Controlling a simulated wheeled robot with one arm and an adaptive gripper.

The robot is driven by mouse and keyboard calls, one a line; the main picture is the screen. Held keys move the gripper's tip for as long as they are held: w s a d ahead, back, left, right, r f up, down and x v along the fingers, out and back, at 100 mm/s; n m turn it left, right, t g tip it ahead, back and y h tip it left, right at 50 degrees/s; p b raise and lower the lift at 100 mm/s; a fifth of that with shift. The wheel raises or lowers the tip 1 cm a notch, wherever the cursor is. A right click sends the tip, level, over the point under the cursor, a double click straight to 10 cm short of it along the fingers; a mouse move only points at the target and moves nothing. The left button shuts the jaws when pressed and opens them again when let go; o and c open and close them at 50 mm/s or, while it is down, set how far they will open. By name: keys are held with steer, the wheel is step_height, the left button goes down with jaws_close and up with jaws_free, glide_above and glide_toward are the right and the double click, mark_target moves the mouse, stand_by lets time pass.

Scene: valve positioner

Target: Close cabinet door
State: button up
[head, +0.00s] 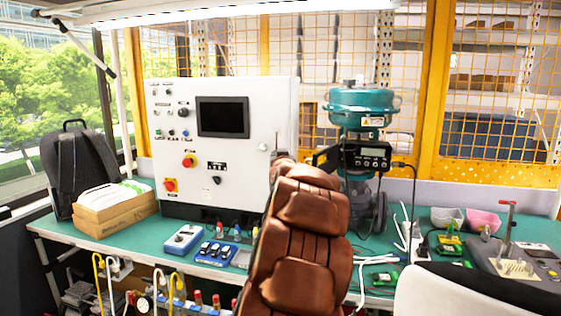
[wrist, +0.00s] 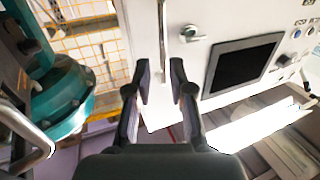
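The white control cabinet (head: 235,165) stands upright on the green bench at centre left. Its front door carries a dark screen (head: 222,117), buttons and red-and-yellow switches. The door looks about flush in the head view; I cannot tell whether a gap remains at its edge. In the wrist view the cabinet front (wrist: 215,20) appears turned, with a metal latch (wrist: 191,34) and a thin upright rod (wrist: 162,45) near its edge. My gripper (wrist: 160,75) is open and empty, its fingertips spread near that edge. In the head view my brown arm hides the gripper.
A teal valve actuator (head: 360,100) with a black positioner (head: 367,157) stands close right of the cabinet. A cardboard box (head: 115,212) and backpack (head: 78,165) are at left. Small instruments (head: 184,240) lie in front. Cables and circuit boards lie at right.

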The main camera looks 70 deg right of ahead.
steer(key=shift+v, duration=2.1)
steer(key=w+a+f+n+y+p, duration=0.2)
steer(key=w+a+f+y, duration=0.15)
steer(key=w+a, duration=0.55)
steer(key=w+a+f+n+y+p, duration=0.15)
steer(key=w+a+f+y, duration=0.35)
steer(key=a, duration=0.6)
steer(key=w+a+f+n+g+y+p, duration=0.1)
steer(key=a+f+n+y, duration=0.1)
steer(key=a, duration=0.8)
steer(key=w+a+f+n+y+p, duration=0.1)
steer(key=a, duration=0.8)
steer(key=s+a+f+n+g+y+p, duration=0.15)
steer(key=s+a, duration=0.25)
steer(key=a, duration=0.4)
steer(key=s+a+f+n+g+y+p, duration=0.1)
steer(key=s+a+f+n+g+y, duration=0.1)
steer(key=s+a, duration=0.45)
steer(key=s+a+f+n+g+p, duration=0.1)
steer(key=s+a+g, duration=0.4)
steer(key=s+a, duration=0.7)
steer(key=s+n, duration=0.1)
steer(key=s, duration=0.3)
steer(key=shift+a+f+n+g+y+p, duration=0.2)
steer(key=shift+a+n+g+y+p, duration=0.1)
steer(key=shift+a+g+y+p, duration=0.1)
